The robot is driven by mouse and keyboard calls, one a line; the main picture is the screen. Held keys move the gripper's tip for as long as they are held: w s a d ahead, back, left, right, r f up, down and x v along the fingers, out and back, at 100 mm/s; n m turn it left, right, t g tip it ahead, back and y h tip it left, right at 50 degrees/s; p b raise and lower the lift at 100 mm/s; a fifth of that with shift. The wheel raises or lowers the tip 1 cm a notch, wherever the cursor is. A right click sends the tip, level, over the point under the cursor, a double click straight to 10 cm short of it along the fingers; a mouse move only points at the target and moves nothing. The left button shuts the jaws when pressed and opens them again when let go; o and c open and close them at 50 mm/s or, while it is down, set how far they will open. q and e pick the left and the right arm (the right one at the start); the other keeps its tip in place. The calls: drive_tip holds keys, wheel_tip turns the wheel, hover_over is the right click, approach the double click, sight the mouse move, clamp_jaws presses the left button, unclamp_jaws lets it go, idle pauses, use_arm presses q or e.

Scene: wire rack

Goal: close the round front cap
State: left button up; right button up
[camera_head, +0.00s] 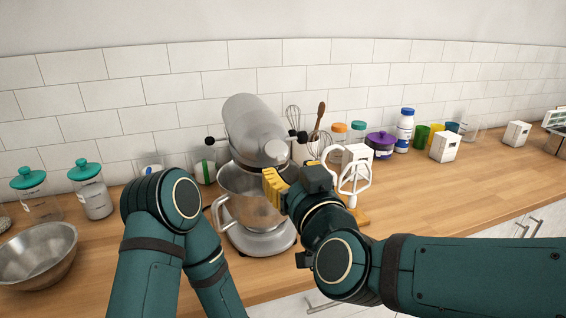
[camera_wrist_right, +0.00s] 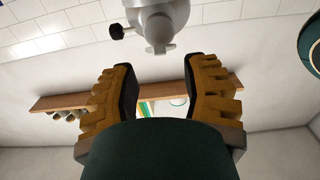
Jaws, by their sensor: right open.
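A grey stand mixer (camera_head: 250,118) stands on the counter with its head over a metal bowl (camera_head: 238,185). The round front cap (camera_head: 276,150) is at the front end of its head; I cannot tell from here how far open it is. My right gripper (camera_head: 270,182) is just below and in front of the cap, apart from it. In the right wrist view the mixer head (camera_wrist_right: 157,18) is at the top, beyond the open, empty fingers (camera_wrist_right: 162,66). A small piece sticks out low on its front. My left gripper is out of view.
Glass jars with teal lids (camera_head: 85,172) and a steel bowl (camera_head: 38,255) stand at the left. A white whisk-like attachment (camera_head: 355,172), a purple pot (camera_head: 380,141) and a white bottle (camera_head: 404,130) stand to the right. The counter (camera_head: 450,185) is clear at the right front.

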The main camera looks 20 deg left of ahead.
sight(282, 161)
drive_tip(key=shift+x, duration=2.5)
drive_tip(key=shift+c, duration=0.3)
drive_tip(key=shift+s, duration=0.1)
clamp_jaws()
